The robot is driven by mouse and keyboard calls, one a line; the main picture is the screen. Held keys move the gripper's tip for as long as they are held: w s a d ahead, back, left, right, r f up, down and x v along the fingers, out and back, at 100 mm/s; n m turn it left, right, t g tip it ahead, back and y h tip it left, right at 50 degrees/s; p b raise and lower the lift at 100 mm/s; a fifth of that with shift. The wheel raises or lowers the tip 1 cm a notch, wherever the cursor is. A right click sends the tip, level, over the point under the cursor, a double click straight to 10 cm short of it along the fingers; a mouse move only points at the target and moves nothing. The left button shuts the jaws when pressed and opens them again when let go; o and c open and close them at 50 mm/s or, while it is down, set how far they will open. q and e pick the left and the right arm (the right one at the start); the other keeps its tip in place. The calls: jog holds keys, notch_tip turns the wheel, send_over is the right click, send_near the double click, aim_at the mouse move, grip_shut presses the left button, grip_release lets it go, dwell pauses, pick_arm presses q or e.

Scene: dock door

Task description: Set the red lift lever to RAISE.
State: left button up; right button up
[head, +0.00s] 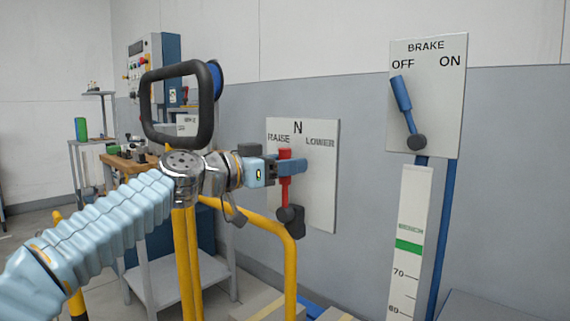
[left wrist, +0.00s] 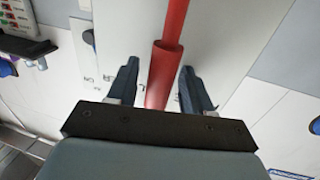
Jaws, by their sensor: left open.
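The red lift lever (head: 285,182) stands roughly upright on a white plate (head: 321,185) marked RAISE, N and LOWER. Its dark pivot is at the bottom, and its top shows below the N, near RAISE; the exact setting is hard to tell. My left gripper (head: 288,166) is at the upper part of the lever. In the left wrist view my left gripper (left wrist: 160,82) is open, with one finger on each side of the red lever (left wrist: 163,70). Gaps show between the lever and both fingers. My right gripper is not in view.
A brake plate (head: 440,95) with a blue lever (head: 402,95) is on the wall at right, above a scale board (head: 409,240). A yellow rail (head: 290,265) stands below my left wrist. A workbench (head: 150,168) and control cabinet (head: 155,75) are behind at left.

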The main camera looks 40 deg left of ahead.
pick_arm(q)
grip_shut()
dwell(0.4)
jog(key=shift+a+f+n+b, duration=0.25)
jog(key=shift+a+n+b, duration=0.35)
jog(key=shift+b, duration=0.25)
jog(key=shift+w+a+f+n+t+b, duration=0.1)
jog(key=shift+a+f+n+t+b, duration=0.15)
jog(key=shift+a+n+b, duration=0.7)
jog(key=shift+w+a+f+n+t+b, duration=0.1)
jog(key=shift+a+f+n+t+b, duration=0.15)
jog(key=shift+a+n+b, duration=0.65)
jog(key=shift+a+f+n+t+b, duration=0.25)
jog(key=shift+a+n+b, duration=0.3)
jog(key=shift+n, duration=0.7)
jog(key=shift+a, duration=0.1)
grip_release()
